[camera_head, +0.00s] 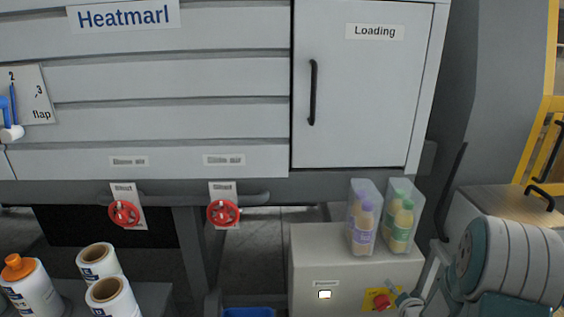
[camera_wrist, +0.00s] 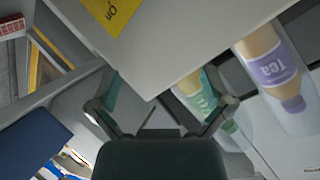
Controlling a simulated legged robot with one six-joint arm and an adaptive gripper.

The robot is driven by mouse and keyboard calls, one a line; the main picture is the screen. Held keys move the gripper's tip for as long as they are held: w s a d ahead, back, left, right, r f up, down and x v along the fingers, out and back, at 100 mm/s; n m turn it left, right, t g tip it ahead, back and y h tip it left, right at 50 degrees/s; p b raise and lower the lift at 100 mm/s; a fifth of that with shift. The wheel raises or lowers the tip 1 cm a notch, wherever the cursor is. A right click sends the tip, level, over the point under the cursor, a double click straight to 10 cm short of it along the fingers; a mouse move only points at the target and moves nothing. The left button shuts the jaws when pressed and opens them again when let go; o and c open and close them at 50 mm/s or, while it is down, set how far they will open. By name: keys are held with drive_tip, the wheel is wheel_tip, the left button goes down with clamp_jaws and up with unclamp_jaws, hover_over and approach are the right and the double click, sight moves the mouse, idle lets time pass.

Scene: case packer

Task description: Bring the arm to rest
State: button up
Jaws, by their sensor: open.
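My gripper (camera_wrist: 160,95) is open in the wrist view, its two dark fingers spread with nothing between them. In the head view my grey and teal arm fills the lower right. The gripper end (camera_head: 408,300) shows small and partly cut off beside the front of a pale box-shaped cabinet (camera_head: 310,262). In the wrist view a bottle with a green label (camera_wrist: 197,92) appears behind the right finger, partly hidden. A bottle with a purple "Tea" label (camera_wrist: 268,68) is further right. I cannot tell from these single frames whether the arm is moving.
Two clear packs, with purple-capped (camera_head: 362,222) and green-capped (camera_head: 401,222) bottles, stand on the cabinet. A red button on a yellow plate (camera_head: 380,300) is close to my gripper. Red valve wheels (camera_head: 124,213) and white rolls (camera_head: 97,260) are left. A yellow frame (camera_head: 540,140) stands right.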

drive_tip(key=s+a+r+n+g+h, duration=0.15)
drive_tip(key=s+a+r, duration=0.25)
drive_tip(key=r, duration=0.4)
drive_tip(key=s+a+r+n+g, duration=0.2)
drive_tip(key=s+a+r+n, duration=0.15)
drive_tip(key=r, duration=0.55)
drive_tip(key=s+a+r+n+g, duration=0.1)
drive_tip(key=s+a+r, duration=0.1)
drive_tip(key=s, duration=0.4)
drive_tip(key=s+a+r+n+g+y, duration=0.1)
drive_tip(key=s+a+r+n, duration=0.1)
drive_tip(key=s+a, duration=0.2)
drive_tip(key=s+a+r+n+g+y, duration=0.1)
drive_tip(key=s+a+r+g, duration=0.1)
drive_tip(key=s, duration=0.8)
drive_tip(key=shift+s+a+r, duration=0.25)
drive_tip(key=shift+a+r, duration=0.15)
drive_tip(key=shift+a, duration=0.25)
